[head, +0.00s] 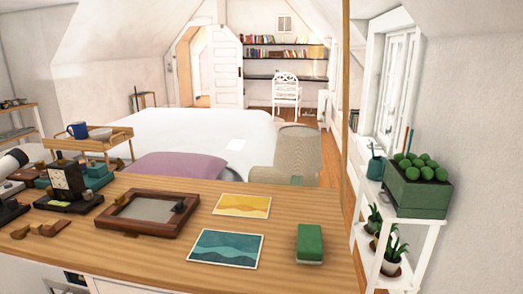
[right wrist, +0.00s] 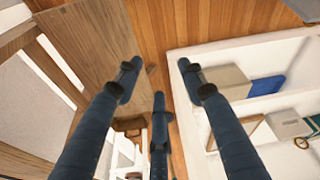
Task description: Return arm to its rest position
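My right gripper (right wrist: 160,85) shows in the right wrist view. Its dark blue fingers are spread apart with nothing between them. Below them are a wood floor (right wrist: 163,30) and the open shelves of a white unit (right wrist: 255,50). In the head view no gripper shows. The wooden desk top (head: 310,205) fills the front there. I cannot see my left gripper in either view.
On the desk lie a wooden frame (head: 109,214), a yellow card (head: 242,206), a teal card (head: 226,248) and a green block (head: 310,243). A dark clock (head: 62,180) stands at the left. A white plant stand (head: 425,240) holds a green planter (head: 412,195) at the right.

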